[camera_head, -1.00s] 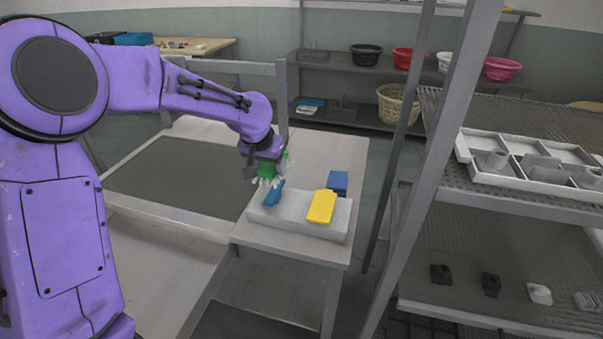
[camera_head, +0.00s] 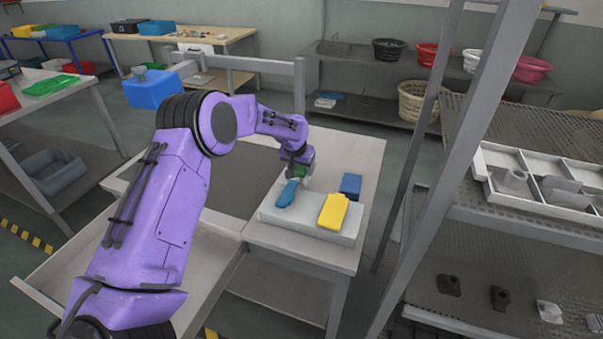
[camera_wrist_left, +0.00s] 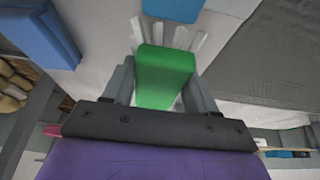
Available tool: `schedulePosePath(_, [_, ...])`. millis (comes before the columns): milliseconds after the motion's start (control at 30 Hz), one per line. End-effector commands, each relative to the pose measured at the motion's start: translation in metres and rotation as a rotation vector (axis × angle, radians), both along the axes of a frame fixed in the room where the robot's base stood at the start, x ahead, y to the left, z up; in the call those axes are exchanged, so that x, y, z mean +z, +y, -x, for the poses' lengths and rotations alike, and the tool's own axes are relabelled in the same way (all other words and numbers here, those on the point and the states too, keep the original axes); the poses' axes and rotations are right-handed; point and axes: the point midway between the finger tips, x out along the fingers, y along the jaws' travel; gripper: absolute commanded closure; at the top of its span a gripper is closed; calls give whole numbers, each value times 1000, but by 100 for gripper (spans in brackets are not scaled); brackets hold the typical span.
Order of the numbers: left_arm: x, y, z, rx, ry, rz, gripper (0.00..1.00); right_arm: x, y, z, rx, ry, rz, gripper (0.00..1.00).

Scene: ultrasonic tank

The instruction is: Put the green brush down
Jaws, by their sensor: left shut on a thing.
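The green brush (camera_head: 301,173) is held in my left gripper (camera_head: 298,165), over the back of the pale block on the small table. In the left wrist view the green brush (camera_wrist_left: 167,75) sits between the two fingers (camera_wrist_left: 162,88), its pale bristles fanned out at the far end. I cannot tell whether the bristles touch anything. A blue brush (camera_head: 288,193) lies on the left part of the pale block (camera_head: 305,222), just in front of the gripper. A yellow piece (camera_head: 333,211) lies on the block's right part. My right gripper is not in view.
A blue box (camera_head: 350,185) stands behind the block at right; a blue box also shows in the left wrist view (camera_wrist_left: 40,35). A grey mesh panel (camera_head: 215,175) lies left. A metal rack (camera_head: 455,150) with a divided tray (camera_head: 535,190) stands right. The table's back (camera_head: 345,145) is clear.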

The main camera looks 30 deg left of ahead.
Motion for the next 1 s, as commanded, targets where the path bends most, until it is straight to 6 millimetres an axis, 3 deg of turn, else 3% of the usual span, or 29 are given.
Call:
schedulePosePath(233, [-34,0,-3,1,2,0,71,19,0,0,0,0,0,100])
schedulePosePath(567, [-40,-1,-3,1,0,-1,71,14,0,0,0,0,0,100])
schedulePosePath(600, [-40,-1,-3,1,0,-1,39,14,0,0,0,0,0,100])
schedulePosePath(667, [-39,-1,-3,1,0,-1,20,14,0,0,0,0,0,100])
schedulePosePath(1000, [-35,-1,-3,1,0,-1,17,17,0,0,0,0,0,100])
